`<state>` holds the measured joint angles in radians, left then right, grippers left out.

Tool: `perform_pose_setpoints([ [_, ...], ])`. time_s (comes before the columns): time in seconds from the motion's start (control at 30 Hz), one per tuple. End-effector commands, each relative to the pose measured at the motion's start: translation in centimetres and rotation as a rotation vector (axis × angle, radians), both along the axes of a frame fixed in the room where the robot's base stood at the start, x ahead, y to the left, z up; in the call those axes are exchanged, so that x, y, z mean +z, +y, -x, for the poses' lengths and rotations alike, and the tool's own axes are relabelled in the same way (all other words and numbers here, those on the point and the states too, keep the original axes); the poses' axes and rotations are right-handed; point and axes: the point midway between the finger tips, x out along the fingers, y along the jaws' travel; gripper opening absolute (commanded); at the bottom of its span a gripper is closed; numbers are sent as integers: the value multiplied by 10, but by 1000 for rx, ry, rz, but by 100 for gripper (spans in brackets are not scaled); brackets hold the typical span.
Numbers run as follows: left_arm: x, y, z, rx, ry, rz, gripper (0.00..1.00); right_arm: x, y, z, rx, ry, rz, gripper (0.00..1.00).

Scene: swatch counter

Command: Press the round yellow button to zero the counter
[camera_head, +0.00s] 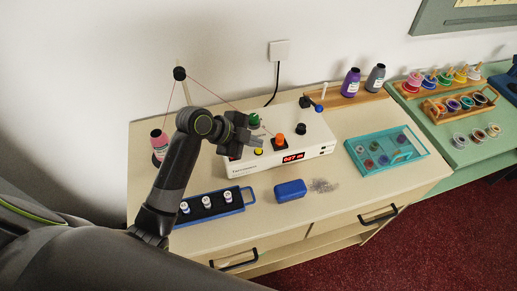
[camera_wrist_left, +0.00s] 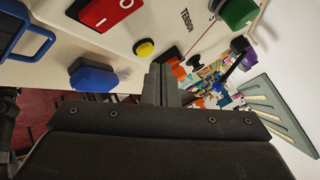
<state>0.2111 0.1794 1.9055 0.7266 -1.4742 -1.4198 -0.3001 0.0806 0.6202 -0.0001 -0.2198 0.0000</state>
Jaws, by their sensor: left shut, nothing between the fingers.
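The white counter machine (camera_head: 310,150) stands on the cream cabinet top with a red-lit display (camera_head: 293,158). The round yellow button (camera_head: 258,151) shows at the machine's front left, close under my left gripper (camera_head: 262,139). In the left wrist view the yellow button (camera_wrist_left: 144,48) is unobstructed, just above and left of the shut fingertips (camera_wrist_left: 164,72). The fingers are empty, and a gap shows between them and the button in that picture. I cannot tell the exact height of the fingertips above the panel. My right gripper is in neither view.
A green knob (camera_head: 253,119) and an orange knob (camera_head: 279,141) stand on the machine; a red rocker switch (camera_wrist_left: 105,10) is near the button. A pink thread cone (camera_head: 159,142) is left.

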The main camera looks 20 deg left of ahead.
Motion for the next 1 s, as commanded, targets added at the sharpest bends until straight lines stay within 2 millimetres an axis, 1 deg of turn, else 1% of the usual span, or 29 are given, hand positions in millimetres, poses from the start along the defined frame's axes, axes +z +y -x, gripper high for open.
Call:
perform_pose_setpoints([
  [0.73, 0, 0, 0, 0, 0, 0, 0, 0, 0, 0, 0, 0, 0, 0],
  [1.0, -9, 0, 0, 1, 1, 0, 0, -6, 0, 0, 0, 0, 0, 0],
])
